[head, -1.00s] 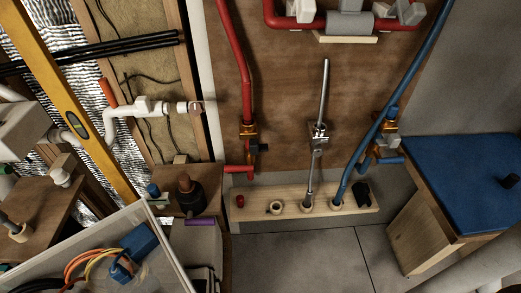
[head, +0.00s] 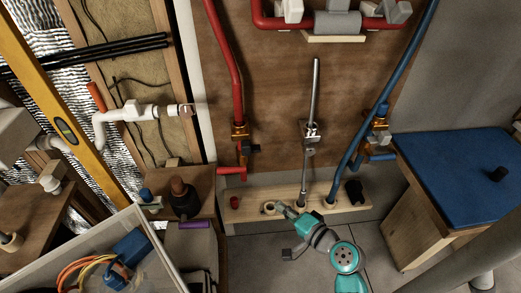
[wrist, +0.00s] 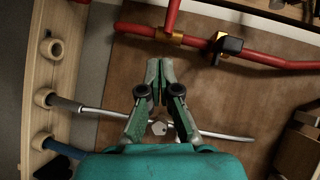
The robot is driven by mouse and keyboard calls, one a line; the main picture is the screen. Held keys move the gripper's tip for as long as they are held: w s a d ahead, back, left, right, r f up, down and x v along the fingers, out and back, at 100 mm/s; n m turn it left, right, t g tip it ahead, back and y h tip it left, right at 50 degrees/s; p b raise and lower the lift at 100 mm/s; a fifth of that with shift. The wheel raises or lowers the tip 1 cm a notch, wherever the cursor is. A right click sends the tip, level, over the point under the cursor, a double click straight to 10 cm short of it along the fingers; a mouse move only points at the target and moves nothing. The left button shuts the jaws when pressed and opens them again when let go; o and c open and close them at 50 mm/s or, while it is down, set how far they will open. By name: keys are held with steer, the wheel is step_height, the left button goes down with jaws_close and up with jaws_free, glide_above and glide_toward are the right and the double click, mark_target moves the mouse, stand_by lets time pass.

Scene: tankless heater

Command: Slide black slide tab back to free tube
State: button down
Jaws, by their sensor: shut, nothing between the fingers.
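A black piece (head: 252,148) sits beside the brass fitting (head: 240,131) on the red tube (head: 227,65); it looks like the slide tab, but I cannot be sure. In the wrist view the black piece (wrist: 229,45) shows at upper right, against the brass fitting (wrist: 219,38) on the red tube (wrist: 275,61). My gripper (head: 281,206) is low, in front of the wooden block, below and right of the fitting. In the wrist view my gripper (wrist: 160,68) has its fingertips together and empty, apart from the black piece.
A wooden block (head: 248,211) with sockets runs along the floor. A metal rod (head: 315,90) and a blue tube (head: 400,75) rise from it. A clear-walled bin (head: 150,235) stands at lower left, a blue-topped bench (head: 450,175) at right. Floor between is clear.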

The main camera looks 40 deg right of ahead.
mark_target(249, 152)
steer(key=w+d+r+t+y, duration=0.2)
steer(key=w+d+r+y, duration=0.1)
steer(key=d+r, duration=0.65)
steer(key=w+a, duration=0.5)
steer(key=w, duration=0.6)
steer(key=shift+w+a+r, duration=0.35)
steer(key=shift+r, duration=0.1)
steer(key=shift+w+a, duration=0.55)
steer(key=shift+a, duration=0.25)
steer(key=shift+w+a, duration=0.5)
steer(key=shift+a, duration=0.25)
